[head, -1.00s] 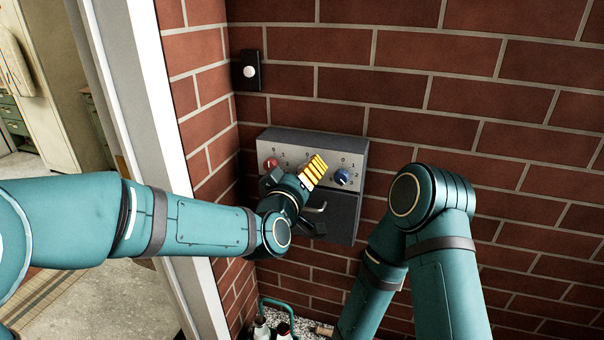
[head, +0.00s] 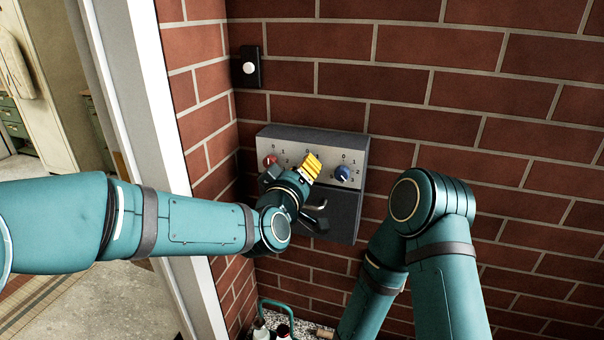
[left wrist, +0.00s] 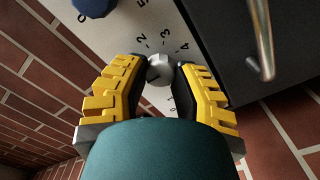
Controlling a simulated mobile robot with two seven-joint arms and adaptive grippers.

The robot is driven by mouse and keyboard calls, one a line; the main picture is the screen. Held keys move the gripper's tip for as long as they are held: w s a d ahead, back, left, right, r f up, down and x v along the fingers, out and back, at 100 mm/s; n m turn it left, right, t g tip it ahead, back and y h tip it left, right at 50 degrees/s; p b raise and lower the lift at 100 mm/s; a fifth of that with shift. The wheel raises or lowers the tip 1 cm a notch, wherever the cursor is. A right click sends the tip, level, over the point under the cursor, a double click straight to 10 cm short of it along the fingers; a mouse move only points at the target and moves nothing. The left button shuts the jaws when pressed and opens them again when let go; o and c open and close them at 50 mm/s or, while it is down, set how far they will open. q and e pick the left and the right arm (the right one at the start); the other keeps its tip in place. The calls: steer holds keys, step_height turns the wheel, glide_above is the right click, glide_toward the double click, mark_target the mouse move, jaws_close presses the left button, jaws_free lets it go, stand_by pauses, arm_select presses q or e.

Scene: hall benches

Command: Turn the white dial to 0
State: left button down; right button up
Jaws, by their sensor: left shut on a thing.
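The white dial (left wrist: 158,70) shows in the left wrist view, between the two yellow fingers of my left gripper (left wrist: 159,82). The gripper is shut on it. A ring of printed marks surrounds the dial, with 2 and 4 readable beyond it; I cannot tell for sure which number it points to. In the head view my left gripper (head: 311,167) covers the dial at the middle of the grey control box's light panel (head: 328,158). A 0 shows just above the fingers. My right gripper is not in view; only its arm shows.
A red dial (head: 270,161) sits left of my gripper and a blue dial (head: 342,173) right of it. A metal handle (left wrist: 264,40) sticks out from the dark box front below. A black switch plate (head: 247,69) is on the brick wall. Bottles stand low down.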

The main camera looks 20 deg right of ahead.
arm_select(q)
steer(key=c, duration=0.7)
jaws_free()
steer(key=v, duration=1.2)
steer(key=shift+w, duration=0.1)
